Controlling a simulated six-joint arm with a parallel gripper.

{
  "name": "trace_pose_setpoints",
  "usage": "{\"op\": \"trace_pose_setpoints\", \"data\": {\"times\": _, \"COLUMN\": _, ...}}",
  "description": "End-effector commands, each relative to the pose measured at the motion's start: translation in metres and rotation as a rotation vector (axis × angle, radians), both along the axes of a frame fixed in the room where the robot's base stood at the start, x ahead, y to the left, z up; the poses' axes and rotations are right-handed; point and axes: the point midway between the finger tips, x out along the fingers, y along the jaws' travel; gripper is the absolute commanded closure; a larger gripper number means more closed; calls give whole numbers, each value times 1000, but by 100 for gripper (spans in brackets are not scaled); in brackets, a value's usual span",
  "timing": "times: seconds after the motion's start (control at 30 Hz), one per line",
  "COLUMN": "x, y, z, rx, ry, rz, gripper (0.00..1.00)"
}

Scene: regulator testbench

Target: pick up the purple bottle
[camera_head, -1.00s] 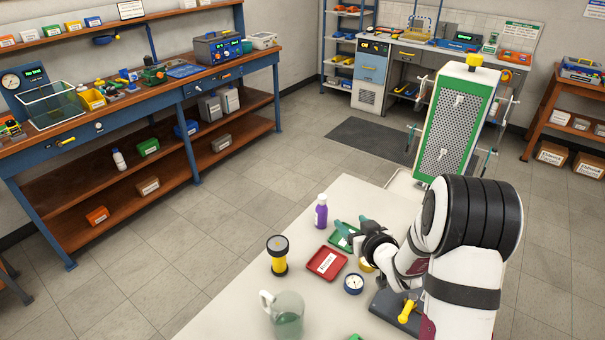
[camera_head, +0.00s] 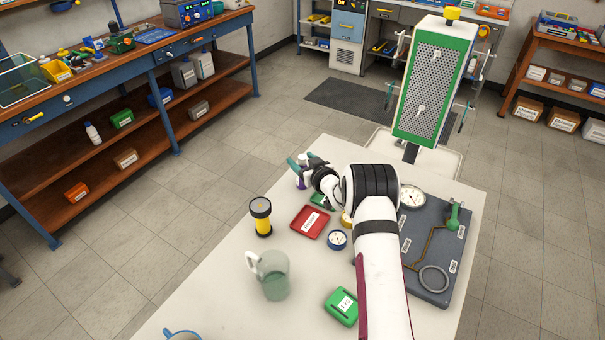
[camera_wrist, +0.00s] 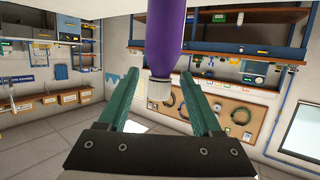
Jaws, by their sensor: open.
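The purple bottle (camera_head: 299,183) stands near the table's far left edge, mostly covered by my gripper (camera_head: 297,161) in the head view. In the wrist view the purple bottle (camera_wrist: 166,40) appears upside down, its white cap pointing down in the picture. There my gripper (camera_wrist: 159,76) is open, with one green finger to each side of the bottle's line and visible gaps beside the cap. The bottle's base is out of the wrist view.
On the table (camera_head: 205,298) are a yellow-black cylinder (camera_head: 262,217), a red tray (camera_head: 309,222), a small gauge (camera_head: 337,240), a glass jug (camera_head: 270,275) and a green box (camera_head: 341,306). A grey board (camera_head: 440,240) with a dial and pipe lies right of my arm.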

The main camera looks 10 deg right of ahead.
Motion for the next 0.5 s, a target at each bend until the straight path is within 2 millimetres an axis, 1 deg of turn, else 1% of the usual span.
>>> {"op": "trace_pose_setpoints", "data": {"times": 0.17, "x": 0, "y": 0, "z": 0, "rx": 0, "ry": 0, "rz": 0, "gripper": 34}}
{"op": "trace_pose_setpoints", "data": {"times": 0.3, "x": 0, "y": 0, "z": 0, "rx": 1, "ry": 0, "rz": -1, "gripper": 59}}
{"op": "trace_pose_setpoints", "data": {"times": 0.47, "x": 0, "y": 0, "z": 0, "rx": 1, "ry": 0, "rz": -1, "gripper": 88}}
{"op": "trace_pose_setpoints", "data": {"times": 0.5, "x": 0, "y": 0, "z": 0, "rx": 1, "ry": 0, "rz": -1, "gripper": 95}}
